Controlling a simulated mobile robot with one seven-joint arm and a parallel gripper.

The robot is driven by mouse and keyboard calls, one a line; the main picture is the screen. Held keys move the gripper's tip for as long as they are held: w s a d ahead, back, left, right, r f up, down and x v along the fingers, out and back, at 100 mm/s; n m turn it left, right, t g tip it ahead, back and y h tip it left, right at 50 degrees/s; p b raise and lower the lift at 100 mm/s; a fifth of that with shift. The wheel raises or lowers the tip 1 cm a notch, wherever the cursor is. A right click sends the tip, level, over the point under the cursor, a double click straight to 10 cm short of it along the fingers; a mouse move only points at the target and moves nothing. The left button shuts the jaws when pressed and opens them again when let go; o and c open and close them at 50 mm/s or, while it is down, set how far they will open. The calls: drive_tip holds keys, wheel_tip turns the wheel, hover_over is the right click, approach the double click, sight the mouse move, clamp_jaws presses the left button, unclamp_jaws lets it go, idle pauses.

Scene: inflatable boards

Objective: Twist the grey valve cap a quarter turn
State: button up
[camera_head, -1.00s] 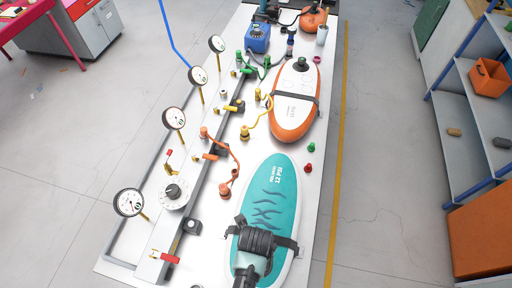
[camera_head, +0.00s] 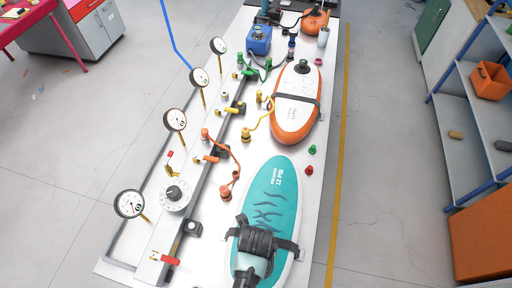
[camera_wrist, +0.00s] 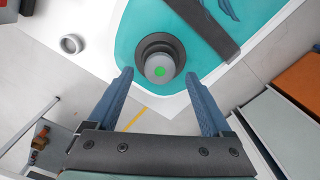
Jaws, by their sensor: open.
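My gripper (camera_wrist: 160,74) is open, with one blue finger on each side of the cap in that picture. I see no contact, and the height gap cannot be told. In the head view the teal board (camera_head: 270,195) lies at the front of the white bench, and my dark arm end covers its lower part. The cap is hidden there.
A dark strap (camera_wrist: 205,25) crosses the board beside the cap. A small grey ring (camera_wrist: 71,44) is left of the board. In the head view, gauges, a dial (camera_head: 174,194) and a red-handled valve (camera_head: 168,260) line the left. An orange board (camera_head: 296,110) lies farther back.

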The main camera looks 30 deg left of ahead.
wheel_tip(320, 180, up, 12)
drive_tip(key=b, duration=0.1)
drive_tip(key=shift+f+b, duration=0.25)
drive_tip(key=shift+b, duration=0.05)
drive_tip(key=w+d+r+n+t+y+b, duration=0.1)
drive_tip(key=w+r+n+t+b, duration=0.1)
drive_tip(key=w+r+n+t, duration=0.6)
drive_tip(key=w+d+r+n+t+b, duration=0.1)
drive_tip(key=w+r+t+b, duration=0.15)
drive_tip(key=w+r, duration=0.6)
drive_tip(key=w+d+r+n+t+b, duration=0.1)
drive_tip(key=w+r+n+t, duration=0.2)
drive_tip(key=r, duration=0.4)
drive_tip(key=w+d+r+n+t+b, duration=0.1)
drive_tip(key=w+r+n+t+b, duration=0.1)
drive_tip(key=w+r+n+t, duration=0.3)
drive_tip(key=s+d+r+n+t+b, duration=0.1)
drive_tip(key=s+r+n+t, duration=0.2)
drive_tip(key=r, duration=0.5)
drive_tip(key=s+d+r+n+t+b, duration=0.1)
drive_tip(key=s+d+r+n+t, duration=0.1)
drive_tip(key=s+r, duration=0.4)
drive_tip(key=s+d+r+n+t+h+b, duration=0.1)
drive_tip(key=s+r+n+t, duration=0.3)
drive_tip(key=r, duration=0.8)
drive_tip(key=shift+s+d+r+b, duration=0.25)
drive_tip(key=shift+d+b, duration=0.1)
drive_tip(key=shift+d, duration=0.35)
drive_tip(key=shift+w, duration=0.1)
